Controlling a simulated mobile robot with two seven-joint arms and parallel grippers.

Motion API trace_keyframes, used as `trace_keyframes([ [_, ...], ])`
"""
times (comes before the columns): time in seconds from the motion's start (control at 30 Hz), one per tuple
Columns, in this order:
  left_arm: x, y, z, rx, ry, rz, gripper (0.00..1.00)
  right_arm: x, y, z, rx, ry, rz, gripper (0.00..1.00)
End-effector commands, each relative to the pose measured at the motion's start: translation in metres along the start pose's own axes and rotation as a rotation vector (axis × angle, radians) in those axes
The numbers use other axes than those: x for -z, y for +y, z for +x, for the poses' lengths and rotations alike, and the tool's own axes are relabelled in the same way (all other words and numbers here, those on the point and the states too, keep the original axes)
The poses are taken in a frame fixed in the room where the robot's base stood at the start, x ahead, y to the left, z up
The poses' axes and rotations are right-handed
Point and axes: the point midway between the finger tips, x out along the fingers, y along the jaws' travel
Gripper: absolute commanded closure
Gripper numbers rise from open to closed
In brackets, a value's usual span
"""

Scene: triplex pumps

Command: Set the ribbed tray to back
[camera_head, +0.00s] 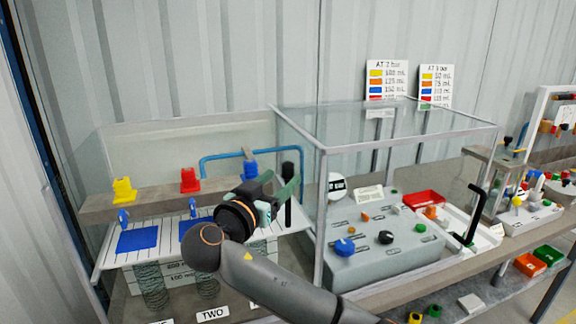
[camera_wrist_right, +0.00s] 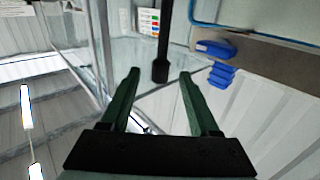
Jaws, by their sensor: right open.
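A white tray with dark ribs (camera_head: 175,233) lies at the left in the head view, with blue squares on it; it slopes toward me, and my right arm hides part of its right side. A black upright handle (camera_head: 288,203) stands at its right end. My right gripper (camera_head: 284,187) has its green fingers at this handle. In the right wrist view the gripper (camera_wrist_right: 160,74) is open, and the black handle (camera_wrist_right: 163,40) shows between and beyond the fingertips, with no clear contact. A white ribbed surface (camera_wrist_right: 270,118) also shows there. My left gripper is out of view.
A glass case (camera_head: 322,215) with a grey knob panel (camera_head: 375,262) stands close to the right of my gripper. Yellow (camera_head: 123,190), red (camera_head: 190,180) and blue (camera_head: 250,169) blocks stand on the shelf behind the tray. A blue pipe (camera_head: 215,157) runs behind.

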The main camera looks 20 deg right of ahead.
Motion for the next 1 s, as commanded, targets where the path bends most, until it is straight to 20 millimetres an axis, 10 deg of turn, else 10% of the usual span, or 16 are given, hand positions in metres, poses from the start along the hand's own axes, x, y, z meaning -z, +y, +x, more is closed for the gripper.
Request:
trace_keyframes([
  [0.3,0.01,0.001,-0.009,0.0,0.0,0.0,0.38,0.001,0.0,0.041,0.001,0.0,-0.001,0.38],
  [0.67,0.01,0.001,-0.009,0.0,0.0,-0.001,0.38,0.0,-0.001,0.045,0.002,0.0,0.0,0.39],
  [1.0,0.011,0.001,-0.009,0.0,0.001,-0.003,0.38,0.0,-0.001,0.045,0.002,0.0,0.0,0.77],
])
